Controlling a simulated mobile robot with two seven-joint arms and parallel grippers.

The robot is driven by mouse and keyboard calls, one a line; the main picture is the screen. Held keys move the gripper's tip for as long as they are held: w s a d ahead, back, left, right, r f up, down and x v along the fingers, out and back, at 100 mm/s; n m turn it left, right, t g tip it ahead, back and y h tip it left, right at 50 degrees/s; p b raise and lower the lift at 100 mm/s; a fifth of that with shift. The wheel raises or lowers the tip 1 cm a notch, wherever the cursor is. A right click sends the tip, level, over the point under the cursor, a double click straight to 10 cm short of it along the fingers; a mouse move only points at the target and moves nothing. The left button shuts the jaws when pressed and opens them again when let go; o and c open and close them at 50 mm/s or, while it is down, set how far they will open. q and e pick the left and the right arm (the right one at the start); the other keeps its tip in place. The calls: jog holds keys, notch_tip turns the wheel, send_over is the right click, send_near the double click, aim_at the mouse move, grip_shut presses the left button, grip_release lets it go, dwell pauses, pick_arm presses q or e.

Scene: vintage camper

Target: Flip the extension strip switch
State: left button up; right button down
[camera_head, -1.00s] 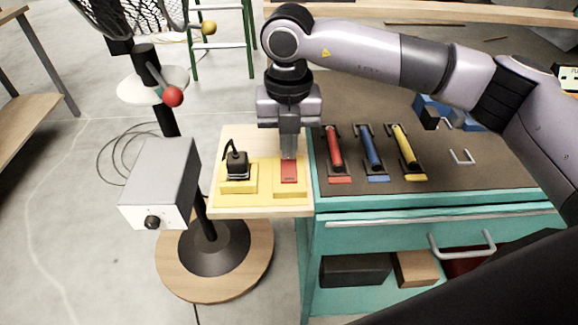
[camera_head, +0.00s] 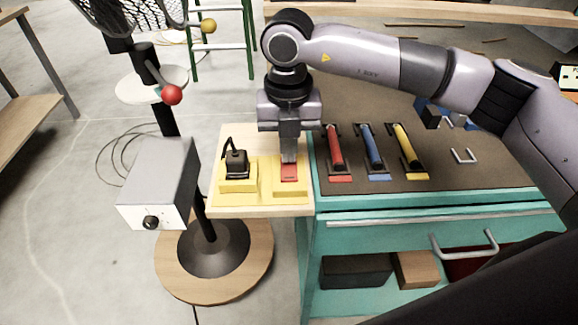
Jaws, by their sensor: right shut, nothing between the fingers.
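The yellow extension strip (camera_head: 290,190) lies on a light wooden board beside the teal cabinet. Its red switch (camera_head: 289,173) faces up at the strip's right part. A black plug (camera_head: 236,163) with a cord sits in the yellow socket block at the strip's left part. My right gripper (camera_head: 289,160) points straight down with its fingers shut and empty. Its tips are at the far edge of the red switch, touching or just above it; I cannot tell which. The tips hide that edge of the switch. My left gripper is not in view.
Red, blue and yellow handles (camera_head: 371,147) stand on the brown cabinet top just right of the board. A grey box with a black knob (camera_head: 151,222) and a stand with a red ball (camera_head: 172,95) are to the left. The cabinet's drawer handle (camera_head: 464,246) sticks out in front.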

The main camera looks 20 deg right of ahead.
jog(key=shift+f, duration=0.4)
jog(key=shift+r, duration=0.15)
jog(key=shift+r+p, duration=1.85)
jog(key=shift+r, duration=1.6)
jog(key=shift+s, duration=0.1)
